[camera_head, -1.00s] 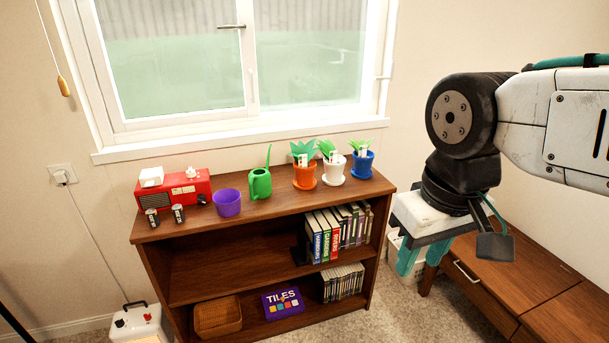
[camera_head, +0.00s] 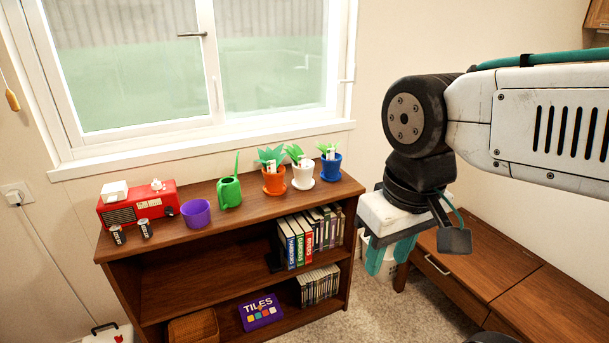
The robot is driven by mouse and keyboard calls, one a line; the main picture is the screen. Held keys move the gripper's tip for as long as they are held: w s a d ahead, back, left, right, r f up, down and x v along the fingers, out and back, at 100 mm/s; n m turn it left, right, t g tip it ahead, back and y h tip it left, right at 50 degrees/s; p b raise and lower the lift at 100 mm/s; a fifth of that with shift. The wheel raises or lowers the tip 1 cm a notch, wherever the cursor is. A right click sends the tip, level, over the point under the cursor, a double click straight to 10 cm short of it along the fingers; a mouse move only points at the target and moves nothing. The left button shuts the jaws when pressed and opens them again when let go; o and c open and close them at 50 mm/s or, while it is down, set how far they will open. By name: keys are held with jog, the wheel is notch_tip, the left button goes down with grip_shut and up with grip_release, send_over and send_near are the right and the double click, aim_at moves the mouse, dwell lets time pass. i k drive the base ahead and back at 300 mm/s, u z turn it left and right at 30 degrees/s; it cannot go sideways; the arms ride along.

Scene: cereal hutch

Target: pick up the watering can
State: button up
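The green watering can (camera_head: 229,192) stands upright on top of the wooden shelf unit, with its thin spout pointing up. It sits between the purple pot (camera_head: 196,213) and the orange plant pot (camera_head: 274,181). My gripper (camera_head: 384,256) hangs to the right of the shelf unit, well apart from the can, with teal fingers pointing down. The fingers are partly hidden by the gripper body, and nothing is clearly seen between them.
The shelf unit (camera_head: 180,252) stands below the window. A red radio (camera_head: 138,205) and two small dark items are left of the can. White (camera_head: 302,175) and blue (camera_head: 331,167) plant pots stand to its right. A low wooden cabinet (camera_head: 470,262) is at right. Carpet is open between.

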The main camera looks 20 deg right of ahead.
aim_at(228, 188)
jog(key=u, duration=0.5)
jog(key=i, duration=1.25)
jog(key=z, duration=0.75)
jog(key=i, duration=0.3)
jog(key=z, duration=0.3)
